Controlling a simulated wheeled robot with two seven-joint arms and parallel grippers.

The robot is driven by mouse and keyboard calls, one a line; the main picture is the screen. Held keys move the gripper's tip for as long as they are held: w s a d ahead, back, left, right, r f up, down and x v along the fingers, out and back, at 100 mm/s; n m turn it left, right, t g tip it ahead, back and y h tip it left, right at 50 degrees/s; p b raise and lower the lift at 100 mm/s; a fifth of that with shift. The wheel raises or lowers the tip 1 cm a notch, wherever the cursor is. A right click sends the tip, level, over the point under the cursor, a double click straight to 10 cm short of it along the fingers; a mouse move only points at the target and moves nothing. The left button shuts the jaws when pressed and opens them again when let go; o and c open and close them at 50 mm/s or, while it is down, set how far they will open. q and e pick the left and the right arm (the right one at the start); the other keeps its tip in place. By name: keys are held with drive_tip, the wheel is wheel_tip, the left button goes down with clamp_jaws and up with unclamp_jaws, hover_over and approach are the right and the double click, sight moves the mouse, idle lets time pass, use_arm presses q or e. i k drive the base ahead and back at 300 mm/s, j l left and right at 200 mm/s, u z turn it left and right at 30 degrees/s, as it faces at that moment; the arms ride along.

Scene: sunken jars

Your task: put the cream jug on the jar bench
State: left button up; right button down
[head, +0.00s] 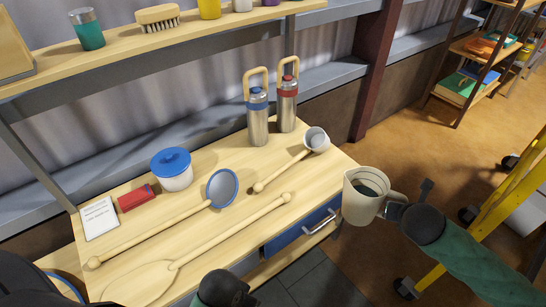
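The cream jug (360,205) is upright in the head view, with a dark greenish interior and its handle (397,197) to the right. My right gripper (398,210) is at the handle and appears shut on it. The jug is held just off the right end of a pale wooden bench (225,160), which I take as the jar bench. My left gripper (226,288) is a dark shape at the bench's front edge; its fingers are hidden, so I cannot tell its opening.
On the bench are a blue-lidded white pot (172,170), two flasks (258,120) (287,105), a strainer (222,188), a wooden spoon (140,283), a dipper (316,139), a red block (136,198) and a card (99,218). A yellow ladder (500,205) stands right.

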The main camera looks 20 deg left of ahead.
sight(226, 159)
drive_tip(key=k+j+u, duration=0.15)
drive_tip(key=u, duration=0.15)
drive_tip(key=k+j+u, duration=0.15)
drive_tip(key=j+u, duration=0.25)
drive_tip(key=u, duration=0.9)
